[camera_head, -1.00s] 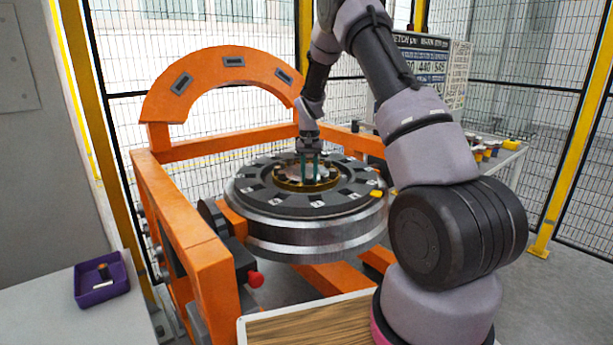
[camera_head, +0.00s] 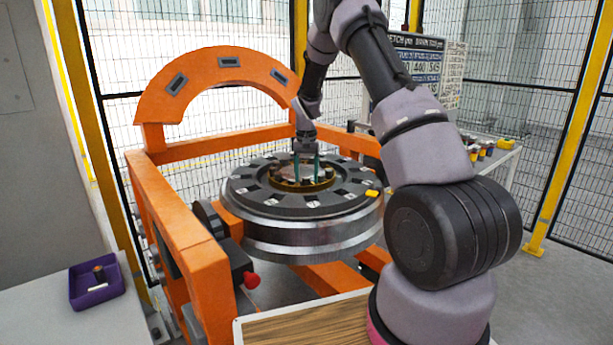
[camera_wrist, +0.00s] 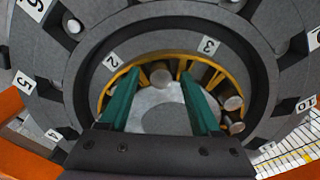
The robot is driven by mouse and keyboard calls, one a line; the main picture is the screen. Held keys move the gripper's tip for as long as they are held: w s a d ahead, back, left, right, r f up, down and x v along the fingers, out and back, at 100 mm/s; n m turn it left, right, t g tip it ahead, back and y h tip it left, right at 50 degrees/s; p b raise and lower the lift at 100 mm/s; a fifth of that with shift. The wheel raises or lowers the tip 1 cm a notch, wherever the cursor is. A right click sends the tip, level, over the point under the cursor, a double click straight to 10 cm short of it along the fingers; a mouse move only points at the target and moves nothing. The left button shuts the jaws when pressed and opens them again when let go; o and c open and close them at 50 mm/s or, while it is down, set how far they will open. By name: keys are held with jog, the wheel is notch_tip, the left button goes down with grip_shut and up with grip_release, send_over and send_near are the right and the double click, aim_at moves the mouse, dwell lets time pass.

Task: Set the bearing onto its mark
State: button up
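The bearing appears to be the golden ring (camera_head: 319,187) with grey rollers at the centre of the wheel. In the wrist view, its golden cage (camera_wrist: 110,84) curves around a light grey middle, and several rollers show. My gripper (camera_head: 306,178) is above the wheel's centre, pointing down. In the wrist view, its two green fingers (camera_wrist: 160,82) are spread apart over the inner side of the cage, with a roller visible between the tips. I cannot tell whether the fingers touch the ring. The fingers and palm hide the near part. I cannot tell which mark is the bearing's.
The large dark wheel (camera_head: 260,212) lies flat in an orange gantry (camera_head: 205,262), with numbered slots around its top. A yellow block (camera_head: 371,193) sits on its rim. A purple tray (camera_head: 96,296) stands at the left. A side table (camera_head: 504,158) with small parts stands at the right.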

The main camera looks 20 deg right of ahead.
notch_tip(320, 180, up, 11)
dwell(0.5)
jog(key=s+a+r+t+y, duration=0.1)
jog(key=s+r+t, duration=0.2)
jog(key=s+r, duration=1.3)
jog(key=s+a+r+t, duration=0.1)
jog(key=s+r+t, duration=0.1)
jog(key=s, duration=0.8)
jog(key=s+a+r+t+y, duration=0.1)
jog(key=s+r+t, duration=0.1)
jog(key=s, duration=0.8)
jog(key=shift+s, duration=0.35)
